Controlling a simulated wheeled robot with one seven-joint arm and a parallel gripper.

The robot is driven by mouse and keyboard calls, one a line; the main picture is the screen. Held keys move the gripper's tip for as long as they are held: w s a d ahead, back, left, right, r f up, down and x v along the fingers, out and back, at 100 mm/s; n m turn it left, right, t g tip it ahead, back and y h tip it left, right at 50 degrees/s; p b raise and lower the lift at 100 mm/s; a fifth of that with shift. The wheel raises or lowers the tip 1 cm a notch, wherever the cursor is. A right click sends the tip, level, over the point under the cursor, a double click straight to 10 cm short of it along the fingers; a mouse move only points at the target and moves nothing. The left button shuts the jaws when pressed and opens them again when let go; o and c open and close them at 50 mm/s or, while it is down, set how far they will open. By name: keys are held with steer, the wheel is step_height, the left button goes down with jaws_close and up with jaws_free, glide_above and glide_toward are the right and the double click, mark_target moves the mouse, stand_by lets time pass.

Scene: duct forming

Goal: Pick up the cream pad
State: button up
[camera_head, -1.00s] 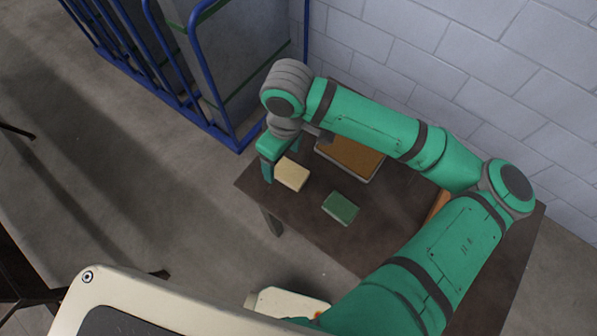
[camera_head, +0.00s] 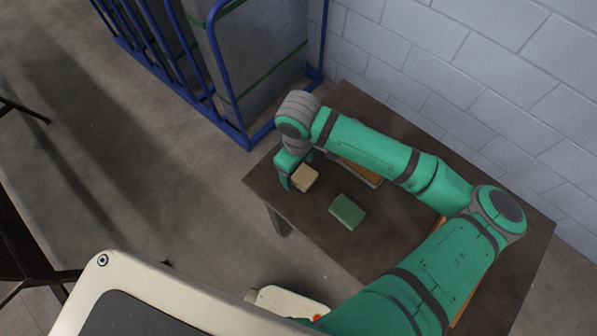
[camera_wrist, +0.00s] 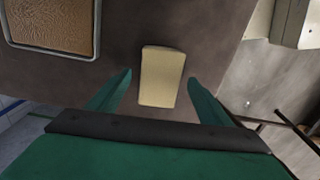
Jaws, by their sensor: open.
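The cream pad (camera_head: 305,178) is a small pale block on the dark table, near its left edge in the head view. In the wrist view the cream pad (camera_wrist: 162,76) lies between my two green fingers, with a gap on each side. My gripper (camera_wrist: 158,88) is open and empty. In the head view my gripper (camera_head: 297,176) points down at the pad, with one finger to its left; the pad and my wrist hide part of the other finger.
A green block (camera_head: 347,211) lies on the dark table (camera_head: 395,238) to the right of the pad. A brown-filled tray (camera_wrist: 52,22) sits behind the pad, partly hidden by my arm in the head view. A blue-framed cart (camera_head: 240,80) stands beyond the table's left corner.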

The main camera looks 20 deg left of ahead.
steer(key=shift+f, duration=0.65)
steer(key=c, duration=1.1)
steer(key=shift+r, duration=0.1)
steer(key=shift+c, duration=0.2)
